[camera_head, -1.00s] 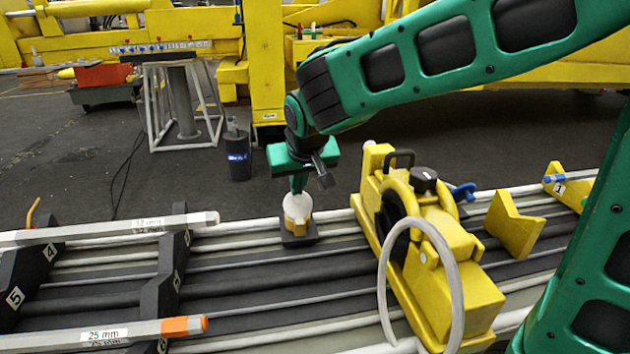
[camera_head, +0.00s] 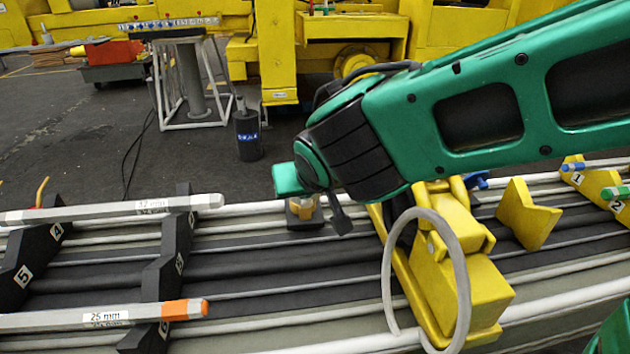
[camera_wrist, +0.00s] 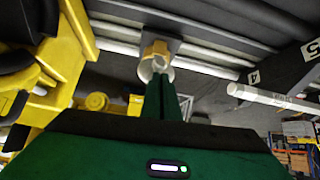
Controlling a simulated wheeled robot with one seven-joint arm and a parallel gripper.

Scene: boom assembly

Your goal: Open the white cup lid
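A small yellow cup stands on a dark block (camera_head: 291,219) on the rail bench. In the wrist view the cup (camera_wrist: 156,46) is near the top centre, with the white lid (camera_wrist: 146,70) on its near end. My gripper (camera_wrist: 161,76) has its two green fingers close together, with their tips on the middle of the lid. They look shut on the lid's small knob, though the contact is partly hidden. In the head view my wrist covers the lid and fingertips, and only the cup's yellow side (camera_head: 303,209) shows below it.
A yellow machined unit (camera_head: 455,270) with a grey hose loop (camera_head: 463,290) stands close to the right of the cup. Black numbered racks (camera_head: 163,265) carry grey bars to the left. A dark canister (camera_head: 248,134) stands on the floor behind.

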